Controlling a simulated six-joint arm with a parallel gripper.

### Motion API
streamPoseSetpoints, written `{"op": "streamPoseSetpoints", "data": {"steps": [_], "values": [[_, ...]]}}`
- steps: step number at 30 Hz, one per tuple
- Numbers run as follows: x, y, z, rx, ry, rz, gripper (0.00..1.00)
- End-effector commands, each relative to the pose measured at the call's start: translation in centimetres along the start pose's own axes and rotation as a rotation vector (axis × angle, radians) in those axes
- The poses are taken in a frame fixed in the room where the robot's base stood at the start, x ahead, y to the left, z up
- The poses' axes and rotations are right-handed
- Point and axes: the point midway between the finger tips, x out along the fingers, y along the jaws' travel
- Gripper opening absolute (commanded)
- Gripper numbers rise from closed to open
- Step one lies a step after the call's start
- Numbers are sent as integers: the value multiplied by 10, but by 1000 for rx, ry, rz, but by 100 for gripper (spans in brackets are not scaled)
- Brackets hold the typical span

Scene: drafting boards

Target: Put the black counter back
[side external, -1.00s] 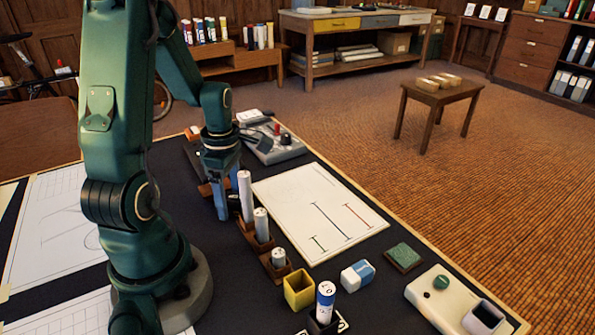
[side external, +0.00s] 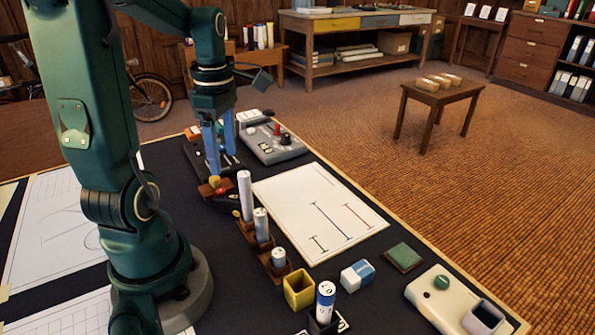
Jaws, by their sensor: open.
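My gripper (side external: 222,166) is open, its two blue fingers pointing down above the far left part of the dark mat. Just below the fingertips is a small brown tray (side external: 207,190) with a yellow piece (side external: 214,181) and a red piece (side external: 221,190). A small dark-yellowish piece (side external: 236,213) lies on the mat beside the tray. Nothing shows between the fingers. I cannot make out a black counter for certain; the fingers and the tall white cylinder hide part of this area. A dark slotted board (side external: 196,158) lies behind the fingers.
White cylinders (side external: 245,193) stand in a brown stepped holder close to the gripper's right. A grey device (side external: 272,142) with a red knob is behind. A drawn sheet (side external: 310,200), yellow cup (side external: 299,290), eraser (side external: 357,276), green tile (side external: 404,257) and blue-labelled tube (side external: 325,300) lie nearer.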

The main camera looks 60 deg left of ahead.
Motion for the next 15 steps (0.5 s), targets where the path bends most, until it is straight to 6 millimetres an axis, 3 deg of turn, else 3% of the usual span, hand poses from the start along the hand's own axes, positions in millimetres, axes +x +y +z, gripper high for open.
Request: {"op": "streamPoseSetpoints", "data": {"steps": [5, 8, 11, 15], "values": [[-13, -1, 1, 14, 0, 4, 70], [-18, -5, 11, 130, 0, 30, 70], [-26, -17, 32, 404, 4, 93, 70], [-36, -45, 67, 967, 29, 226, 70]]}}
